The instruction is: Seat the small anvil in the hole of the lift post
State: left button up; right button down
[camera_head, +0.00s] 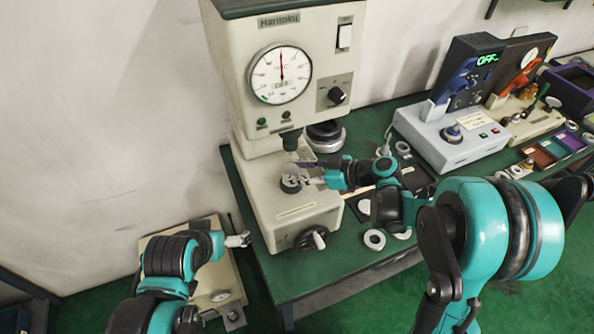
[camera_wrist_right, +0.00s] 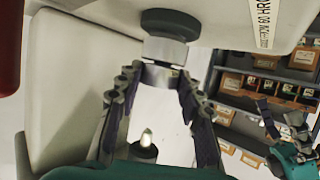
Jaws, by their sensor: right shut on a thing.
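My right gripper (camera_head: 308,181) reaches in from the right over the tester's base and is shut on the small anvil (camera_head: 291,171), a pale metal piece. The lift post (camera_head: 290,187), with a dark collar, stands directly below it on the base. In the right wrist view, which looks upside down, my right fingertips (camera_wrist_right: 158,78) close around the grey metal piece. The dark collar (camera_wrist_right: 170,24) lines up with it, but I cannot tell whether the anvil is in the hole, which is hidden. My left gripper (camera_head: 240,240) is left of the base; its jaw state is unclear.
The tester's dark indenter (camera_head: 290,140) hangs just above the anvil; its pale tip (camera_wrist_right: 146,139) shows between my fingers. A handwheel (camera_head: 311,239) is at the base's front. Loose rings (camera_head: 374,240) lie right of it. A grey instrument (camera_head: 450,135) stands further right.

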jog(key=shift+f, duration=0.15)
jog(key=c, duration=0.9)
grip_release()
jog(key=v, duration=1.2)
jog(key=s+d+f+m+h, duration=0.2)
jog(key=s+d+m+h, duration=0.1)
jog(key=s+m+h, duration=0.3)
jog(key=s+d+f+m+t+h, duration=0.1)
jog(key=s+d+m+h, duration=0.3)
jog(key=s, duration=0.6)
jog(key=m+h, duration=0.2)
jog(key=m, duration=0.1)
jog(key=shift+f+m+t+h+b, duration=0.3)
jog(key=shift+f, duration=0.1)
